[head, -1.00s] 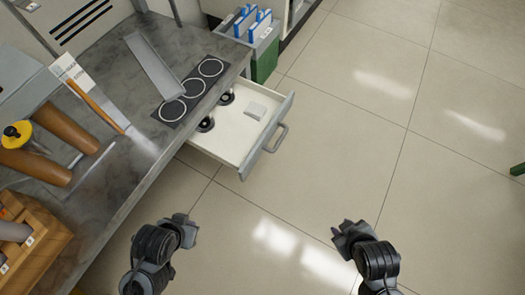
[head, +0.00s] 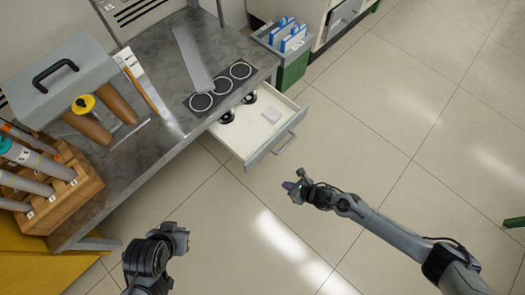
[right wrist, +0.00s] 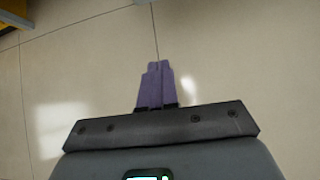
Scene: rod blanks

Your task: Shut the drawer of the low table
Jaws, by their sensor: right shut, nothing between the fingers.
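The low table (head: 150,166) has a grey stone-like top and stands at the left in the head view. Its drawer (head: 262,130) is pulled out, with a grey front and a bar handle (head: 284,143) facing right. Inside lie dark round pieces (head: 227,117) and a small pale block (head: 271,115). My right gripper (head: 291,186) is below and right of the drawer front, apart from it. Its purple fingers (right wrist: 155,85) are together and empty in the right wrist view, over bare floor. My left gripper (head: 180,238) is at the lower left, apart from the table; its fingers are not clear.
On the table stand a grey toolbox (head: 62,82), a wooden rack with rods (head: 70,190), and a panel with three rings (head: 221,87). A green bin with blue items (head: 292,70) stands beyond the drawer. The tiled floor (head: 400,120) right of the drawer is clear.

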